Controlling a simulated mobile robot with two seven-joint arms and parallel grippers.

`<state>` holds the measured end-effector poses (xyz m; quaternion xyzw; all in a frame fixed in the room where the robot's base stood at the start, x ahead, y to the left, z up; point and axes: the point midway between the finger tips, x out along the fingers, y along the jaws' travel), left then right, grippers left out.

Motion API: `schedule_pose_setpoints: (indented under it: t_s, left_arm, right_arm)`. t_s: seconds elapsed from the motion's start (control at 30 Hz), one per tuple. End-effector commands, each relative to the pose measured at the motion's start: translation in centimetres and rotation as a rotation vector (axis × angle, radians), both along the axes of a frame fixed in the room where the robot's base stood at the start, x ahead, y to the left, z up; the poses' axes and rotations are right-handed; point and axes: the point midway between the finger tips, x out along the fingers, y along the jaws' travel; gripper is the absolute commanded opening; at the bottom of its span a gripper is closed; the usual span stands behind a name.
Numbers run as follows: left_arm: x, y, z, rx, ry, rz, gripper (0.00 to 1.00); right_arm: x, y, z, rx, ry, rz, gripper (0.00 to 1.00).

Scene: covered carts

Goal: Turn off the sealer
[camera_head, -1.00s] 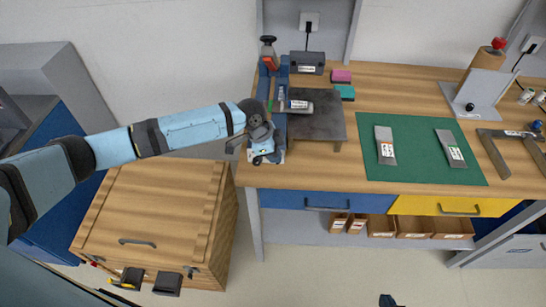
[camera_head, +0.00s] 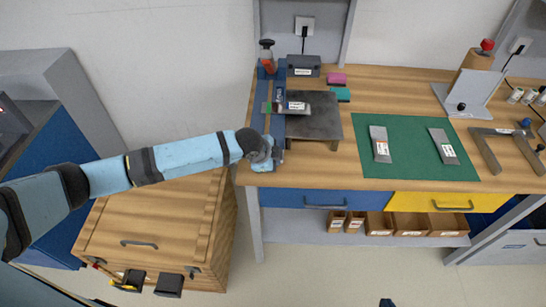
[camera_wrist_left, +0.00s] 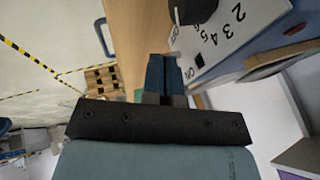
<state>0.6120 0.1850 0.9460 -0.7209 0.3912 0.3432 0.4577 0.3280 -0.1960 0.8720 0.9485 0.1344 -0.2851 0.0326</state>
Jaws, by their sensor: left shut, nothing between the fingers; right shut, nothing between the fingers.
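The sealer (camera_head: 280,126), a long blue body with a handle at its far end, stands at the left end of the wooden bench. In the left wrist view its white dial panel (camera_wrist_left: 236,36) carries numbers, and a black knob (camera_wrist_left: 195,9) shows at the top edge. My left gripper (camera_wrist_left: 163,60) is shut and empty, with its fingertips beside the panel, just left of and below the knob. I see no clear contact with the knob. In the head view my left wrist hides the panel. My right gripper (camera_head: 387,302) shows only as a dark tip at the bottom edge.
A dark raised platform (camera_head: 318,128) stands right of the sealer. A green mat (camera_head: 410,160) with two grey packets lies further right. A wooden chest (camera_head: 150,220) stands below my left arm. The bench front between sealer and mat is clear.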

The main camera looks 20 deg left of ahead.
Motion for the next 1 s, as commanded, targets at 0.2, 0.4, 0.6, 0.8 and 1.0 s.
schedule_pose_setpoints:
  t_s: [0.2, 0.4, 0.6, 0.8, 1.0]
  left_arm:
    - [-0.3, -0.1, -0.5, 0.039, -0.136, 0.0, 0.0]
    - [-0.2, -0.1, -0.7, 0.04, -0.138, 0.001, 0.0]
    - [0.0, 0.0, -0.6, 0.04, -0.138, 0.001, 0.0]
    - [0.7, 0.2, -0.1, 0.04, -0.138, 0.001, 0.0]
    - [1.2, 0.3, 0.0, 0.039, -0.137, 0.001, 0.0]
  right_arm:
    - [0.0, -0.1, 0.6, -0.001, -0.001, -0.003, 0.0]
    - [0.0, -0.1, 0.6, 0.0, -0.001, -0.004, 0.0]
    - [0.0, -0.1, 0.7, 0.0, -0.001, -0.004, 0.0]
    - [0.0, 0.0, 1.1, 0.001, 0.0, -0.004, 0.0]
    - [-0.1, 0.0, 1.3, 0.001, 0.0, -0.003, 0.0]
